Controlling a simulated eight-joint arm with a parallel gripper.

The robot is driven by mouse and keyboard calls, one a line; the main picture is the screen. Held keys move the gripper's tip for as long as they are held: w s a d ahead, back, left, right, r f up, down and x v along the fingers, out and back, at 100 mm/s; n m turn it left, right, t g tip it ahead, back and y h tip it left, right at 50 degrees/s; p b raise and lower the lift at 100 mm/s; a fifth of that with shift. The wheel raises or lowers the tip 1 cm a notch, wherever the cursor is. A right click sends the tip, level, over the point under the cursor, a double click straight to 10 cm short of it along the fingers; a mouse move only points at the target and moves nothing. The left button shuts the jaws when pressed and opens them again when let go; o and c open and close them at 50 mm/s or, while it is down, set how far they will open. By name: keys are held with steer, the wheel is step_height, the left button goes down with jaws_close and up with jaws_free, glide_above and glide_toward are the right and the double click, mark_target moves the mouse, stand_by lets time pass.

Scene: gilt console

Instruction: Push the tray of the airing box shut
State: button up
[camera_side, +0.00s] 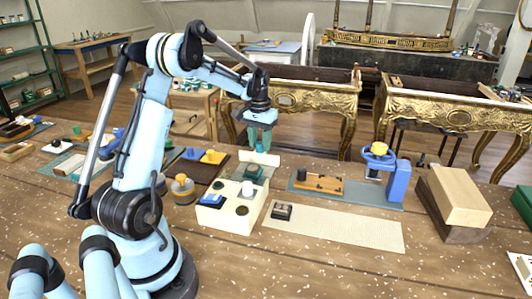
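A cream box (211,217), which looks like the airing box, stands on the wooden bench in front of my arm. Small green, white and dark pieces sit on or in its top. A pale bar (261,158) stands just behind it; I cannot tell whether it belongs to the box. I cannot make out clearly which part is the tray or how far it is out. My gripper (261,147) points down above and behind the box, close over the pale bar. Its teal fingers are small here, and I cannot tell whether they are open or touching anything.
A dark board with a yellow block (213,157) and a knobbed jar (182,190) lie left of the box. A pale mat (340,228), a wooden piece (318,184) and a blue press (399,181) stand right. Wood blocks (459,196) lie farther right.

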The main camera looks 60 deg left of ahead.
jaws_close()
steer(key=s+d, duration=0.5)
steer(key=shift+s+d, duration=0.25)
steer(key=shift+o, duration=1.4)
jaws_free()
step_height(320, 180, up, 12)
